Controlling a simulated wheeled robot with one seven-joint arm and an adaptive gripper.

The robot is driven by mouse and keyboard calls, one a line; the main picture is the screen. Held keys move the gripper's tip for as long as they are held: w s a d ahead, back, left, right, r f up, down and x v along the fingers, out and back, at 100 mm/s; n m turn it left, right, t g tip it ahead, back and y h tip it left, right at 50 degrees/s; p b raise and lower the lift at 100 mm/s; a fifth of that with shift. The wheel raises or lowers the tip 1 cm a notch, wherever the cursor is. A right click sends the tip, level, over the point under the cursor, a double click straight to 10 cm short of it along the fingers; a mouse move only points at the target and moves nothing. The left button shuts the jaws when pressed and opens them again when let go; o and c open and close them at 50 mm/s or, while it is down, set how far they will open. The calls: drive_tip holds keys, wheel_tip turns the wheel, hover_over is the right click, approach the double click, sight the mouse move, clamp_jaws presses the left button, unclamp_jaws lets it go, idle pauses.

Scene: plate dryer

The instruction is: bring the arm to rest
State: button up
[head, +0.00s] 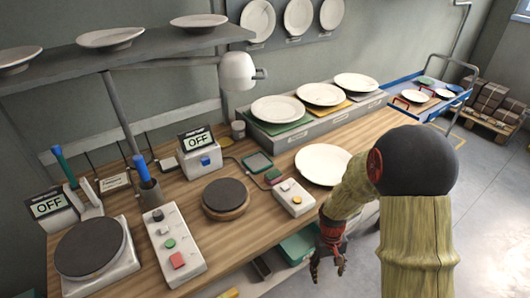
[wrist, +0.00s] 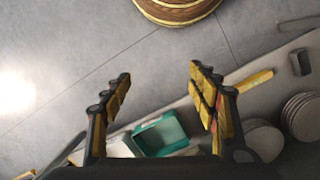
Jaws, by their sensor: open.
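My gripper (head: 328,266) hangs in front of the wooden bench (head: 262,240), at its front edge, pointing down. The wrist view shows its two yellow-and-black fingers (wrist: 160,90) spread apart with nothing between them. My arm is bent, with a dark rounded joint and straw-coloured sleeves at the right of the head view. A white plate (head: 322,163) lies flat on the bench behind my arm. My arm stands in front of part of the bench's right side.
A round dark disc (head: 226,197), a button box (head: 292,196) and a larger button panel (head: 172,246) stand on the bench. Plates sit on a grey stand (head: 310,126) behind. A teal bin (wrist: 161,133) is below. Grey floor (head: 490,220) is open at right.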

drive_tip(key=s+r+t, duration=0.2)
drive_tip(key=s+r, duration=0.2)
drive_tip(key=r, duration=0.8)
drive_tip(key=s+a+r+t+p, duration=0.1)
drive_tip(key=s+r+t, duration=0.2)
drive_tip(key=r, duration=0.9)
drive_tip(key=s+a+r+m+t, duration=0.1)
drive_tip(key=s+r+t, duration=0.1)
drive_tip(key=s+r, duration=0.5)
wheel_tip(320, 180, up, 6)
drive_tip(key=shift+s+a+r+t+y, duration=0.15)
drive_tip(key=shift+s+t+y, duration=0.1)
drive_tip(key=shift+t+y, duration=0.15)
